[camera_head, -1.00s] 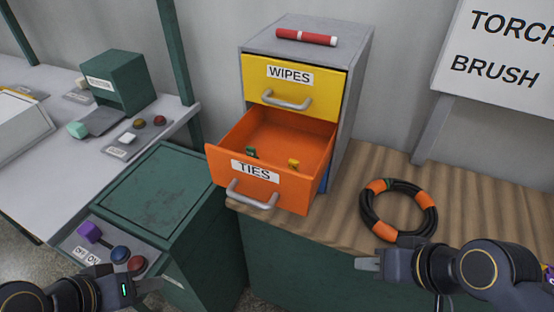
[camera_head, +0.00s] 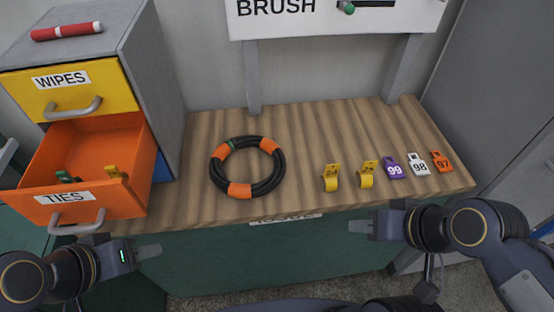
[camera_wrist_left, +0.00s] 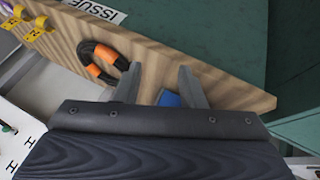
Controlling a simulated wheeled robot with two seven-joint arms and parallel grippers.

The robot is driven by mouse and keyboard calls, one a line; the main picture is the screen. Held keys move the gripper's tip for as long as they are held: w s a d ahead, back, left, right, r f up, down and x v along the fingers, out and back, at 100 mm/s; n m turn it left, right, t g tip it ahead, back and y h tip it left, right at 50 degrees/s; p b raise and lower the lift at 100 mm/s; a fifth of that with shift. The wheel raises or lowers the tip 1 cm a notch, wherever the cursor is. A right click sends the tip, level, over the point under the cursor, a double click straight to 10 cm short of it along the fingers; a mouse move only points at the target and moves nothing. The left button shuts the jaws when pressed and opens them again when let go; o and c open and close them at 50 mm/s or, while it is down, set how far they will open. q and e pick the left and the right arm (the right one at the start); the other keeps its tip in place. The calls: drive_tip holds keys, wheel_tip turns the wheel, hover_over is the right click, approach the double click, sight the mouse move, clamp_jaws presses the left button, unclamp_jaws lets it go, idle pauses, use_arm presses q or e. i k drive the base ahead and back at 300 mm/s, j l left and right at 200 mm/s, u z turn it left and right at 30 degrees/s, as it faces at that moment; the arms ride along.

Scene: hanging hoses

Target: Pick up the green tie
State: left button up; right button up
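The green tie (camera_head: 67,177) is a small green piece inside the open orange drawer marked TIES (camera_head: 130,150), in the left part of the head view. Its lower part is hidden by the drawer front. A yellow tie (camera_head: 114,172) lies to its right in the same drawer. My left gripper (camera_head: 150,251) is in front of the bench, below and to the right of the drawer. In the left wrist view its two fingers (camera_wrist_left: 160,85) stand apart with nothing between them. My right gripper (camera_head: 358,227) is in front of the bench, apart from everything; its finger gap is unclear.
The drawer's handle (camera_head: 76,222) sticks out at the front. The closed yellow WIPES drawer (camera_head: 65,88) is above it, with a red marker (camera_head: 67,31) on the cabinet. A black and orange hose coil (camera_head: 247,190) lies on the wooden bench (camera_head: 310,130). Several numbered tags stand further right.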

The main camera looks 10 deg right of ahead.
sight(64, 177)
drive_tip(key=u, duration=1.45)
